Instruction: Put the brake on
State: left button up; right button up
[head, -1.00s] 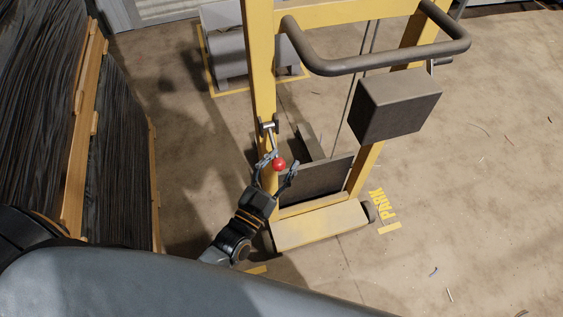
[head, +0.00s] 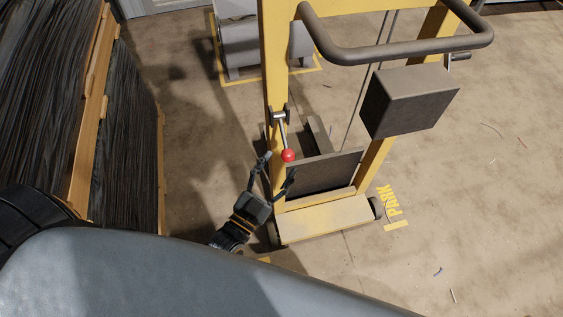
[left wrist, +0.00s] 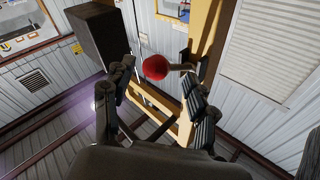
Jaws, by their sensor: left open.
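The brake lever is a short metal rod with a red ball knob (head: 288,155), fixed by a bracket (head: 279,117) to the left post of the yellow stacker (head: 275,60). The rod slants down in the head view. My left gripper (head: 274,166) is open, its fingertips just below and beside the knob, with a gap to it. In the left wrist view, the red knob (left wrist: 155,67) shows beyond the two spread fingers (left wrist: 155,98), and nothing is between them. My right gripper is not in view.
A grey box (head: 410,98) and a dark handlebar (head: 400,50) are on the stacker. A yellow PARK marking (head: 392,205) is on the floor at its right. Dark stacked material with wooden battens (head: 90,120) stands at left. The floor at right is mostly clear, with small scraps.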

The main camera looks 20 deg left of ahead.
pick_arm(q)
jog(key=s+a+f+b, duration=0.3)
jog(key=s+f, duration=0.3)
jog(key=s, duration=0.2)
jog(key=shift+s+a+f, duration=0.15)
jog(key=shift+a+f, duration=0.15)
jog(key=shift+a, duration=0.25)
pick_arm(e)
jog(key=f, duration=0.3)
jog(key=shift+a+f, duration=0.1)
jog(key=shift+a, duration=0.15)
pick_arm(q)
jog(key=v, duration=0.8)
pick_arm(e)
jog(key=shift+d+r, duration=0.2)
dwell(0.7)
